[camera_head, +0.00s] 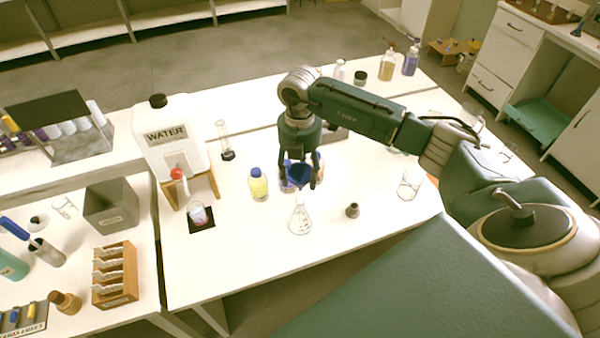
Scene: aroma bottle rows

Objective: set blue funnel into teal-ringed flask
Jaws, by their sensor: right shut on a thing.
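My right gripper (298,184) points down over the middle of the table, its two fingers on either side of a blue funnel (299,174). It is shut on the funnel, whose lower part is hard to make out. A clear conical flask (300,219) stands upright on the table just in front of and below the gripper, apart from the funnel in the picture. I cannot make out a teal ring on it. Glassware behind the gripper is partly hidden by the fingers. My left gripper is not in view.
A yellow bottle with a blue cap (258,185) stands close left of the gripper. A small dark stopper-like piece (352,210) and a clear beaker (410,185) stand to the right. The water container (170,138) is on a wooden stand at left.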

